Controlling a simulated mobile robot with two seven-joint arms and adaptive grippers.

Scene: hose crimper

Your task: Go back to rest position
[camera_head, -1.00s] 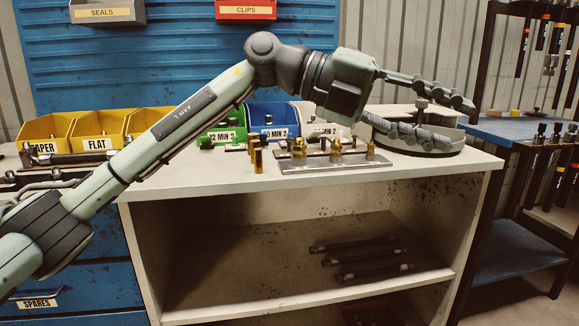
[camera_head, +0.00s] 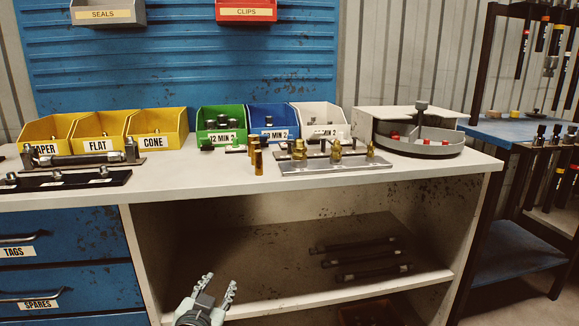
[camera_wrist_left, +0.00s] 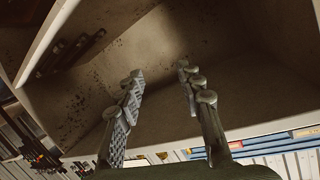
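My left gripper (camera_head: 217,285) shows at the bottom of the head view, in front of the open shelf space under the bench. Its two fingers are spread apart with nothing between them. The left wrist view also shows the open, empty fingers (camera_wrist_left: 163,88) with the bench's underside and shelf behind them. My right gripper is in neither view.
The white bench (camera_head: 215,176) carries yellow bins (camera_head: 105,131), a green bin (camera_head: 221,124), a metal plate with brass fittings (camera_head: 335,163) and a round grey tray (camera_head: 418,141). Dark hoses (camera_head: 362,259) lie on the lower shelf. A dark rack stands at right.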

